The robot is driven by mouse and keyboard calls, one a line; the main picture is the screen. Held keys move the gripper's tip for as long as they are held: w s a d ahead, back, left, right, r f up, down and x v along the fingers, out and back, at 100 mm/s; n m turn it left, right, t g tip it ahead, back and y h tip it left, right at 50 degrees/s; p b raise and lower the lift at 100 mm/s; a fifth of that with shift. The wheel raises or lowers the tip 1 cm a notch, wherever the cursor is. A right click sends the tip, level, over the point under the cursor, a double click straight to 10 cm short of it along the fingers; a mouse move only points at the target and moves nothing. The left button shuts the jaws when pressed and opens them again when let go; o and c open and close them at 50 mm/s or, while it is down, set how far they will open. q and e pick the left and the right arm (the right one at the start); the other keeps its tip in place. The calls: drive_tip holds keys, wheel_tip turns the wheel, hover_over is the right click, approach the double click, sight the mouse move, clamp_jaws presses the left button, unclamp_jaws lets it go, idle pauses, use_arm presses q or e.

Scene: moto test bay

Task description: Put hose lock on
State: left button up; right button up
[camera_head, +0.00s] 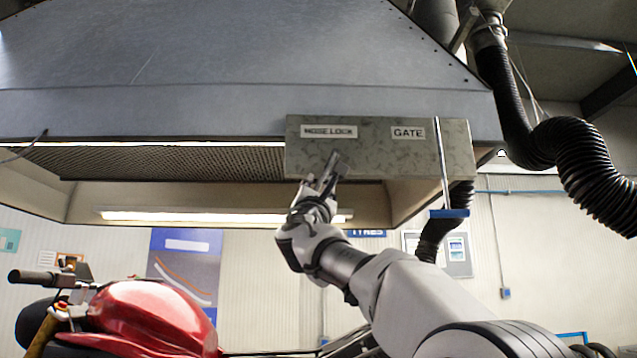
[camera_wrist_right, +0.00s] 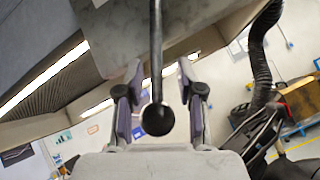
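A grey metal panel (camera_head: 375,150) hangs on the front edge of the hood, with a label reading about "HOSE LOCK" (camera_head: 329,132) at left and "GATE" (camera_head: 408,133) at right. My right gripper (camera_head: 325,175) is raised just below the hose lock label. In the right wrist view, a thin rod with a black ball knob (camera_wrist_right: 157,119) hangs between the two fingers of my right gripper (camera_wrist_right: 161,80). The fingers are open, with gaps visible on both sides of the rod. In the head view my gripper largely hides this lever. My left gripper is not in view.
A second lever with a blue handle (camera_head: 449,213) hangs below the gate label, right of my arm. A ribbed black hose (camera_head: 590,175) hangs at the right. A red motorcycle (camera_head: 150,312) stands at lower left, under the hood (camera_head: 230,70).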

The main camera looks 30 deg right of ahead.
drive_tip(key=shift+w+a+f, duration=0.1)
drive_tip(key=shift+w+a, duration=0.1)
drive_tip(key=shift+w, duration=0.15)
clamp_jaws()
drive_tip(key=shift+s+d, duration=0.15)
drive_tip(key=shift+s, duration=0.1)
